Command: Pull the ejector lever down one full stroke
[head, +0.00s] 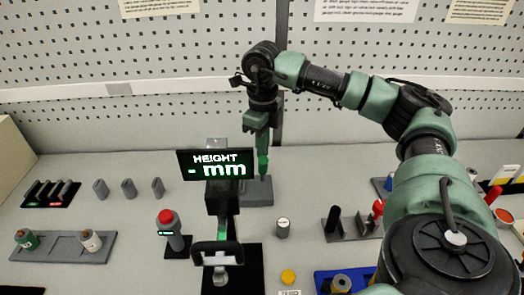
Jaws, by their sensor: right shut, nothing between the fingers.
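My right gripper (263,172) points straight down behind the display, at the back middle of the bench. Its fingers are together with nothing between them. The tips are just above or at a grey block (259,194); I cannot tell whether they touch it. No part is clearly recognisable as the ejector lever. A dark stand (215,200) in front carries a black bar-like frame (218,246) low down. A small red-topped piece (378,207) stands on a grey base at the right, beside a black post (334,214). My left gripper is not in view.
The black display (215,163) reads "HEIGHT - mm" and partly blocks the view. A red-topped post (167,220) stands left of it. A grey cylinder (283,227) and yellow piece (288,276) lie right of the stand.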

